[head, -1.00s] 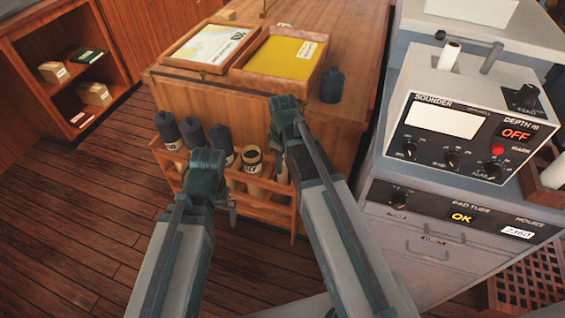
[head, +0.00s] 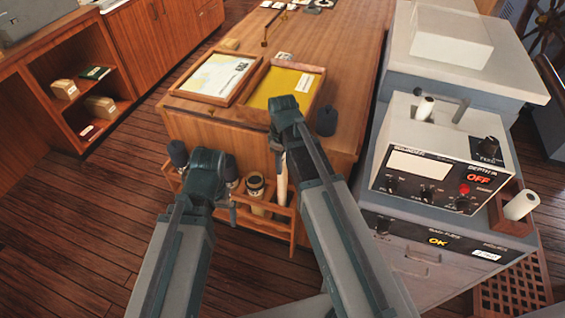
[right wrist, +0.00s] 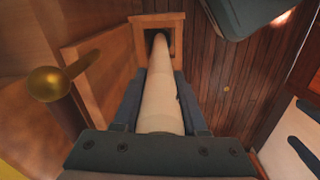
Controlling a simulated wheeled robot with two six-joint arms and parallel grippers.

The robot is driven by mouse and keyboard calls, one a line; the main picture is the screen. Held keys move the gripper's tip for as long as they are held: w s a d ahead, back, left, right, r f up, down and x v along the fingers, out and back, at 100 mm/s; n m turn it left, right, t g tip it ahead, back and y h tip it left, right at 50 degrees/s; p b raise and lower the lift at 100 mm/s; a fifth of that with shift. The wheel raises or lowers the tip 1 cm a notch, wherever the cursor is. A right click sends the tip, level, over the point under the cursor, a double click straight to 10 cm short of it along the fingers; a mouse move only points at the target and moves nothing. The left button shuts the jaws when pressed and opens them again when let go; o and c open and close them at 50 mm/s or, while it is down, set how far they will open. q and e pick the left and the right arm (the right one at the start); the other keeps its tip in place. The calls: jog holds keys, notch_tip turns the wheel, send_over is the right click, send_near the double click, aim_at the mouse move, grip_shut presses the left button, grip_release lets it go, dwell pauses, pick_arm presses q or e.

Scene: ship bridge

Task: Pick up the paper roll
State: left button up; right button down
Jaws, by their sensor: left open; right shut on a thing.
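A long pale roll (right wrist: 158,95) lies lengthwise between the fingers of my right gripper (right wrist: 158,78) in the right wrist view. The gripper is shut on it. Its far end reaches down to a square wooden opening of the rack; I cannot tell if it is still inside. In the head view the roll (head: 281,177) hangs below my right gripper (head: 280,142), at the front of the wooden table. My left gripper (head: 213,192) is open in front of the rack (head: 276,226), its fingertips mostly hidden.
Dark-capped tubes (head: 178,153) and a labelled open tube (head: 255,184) stand in the rack. Right is the sounder console (head: 420,165), with a white roll (head: 521,204) in a wooden box.

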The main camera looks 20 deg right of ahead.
notch_tip(320, 180, up, 12)
jog(key=p, duration=1.1)
jog(key=shift+r, duration=0.25)
notch_tip(320, 180, up, 4)
jog(key=p, duration=0.4)
jog(key=shift+r+p, duration=0.15)
jog(key=shift+p, duration=0.2)
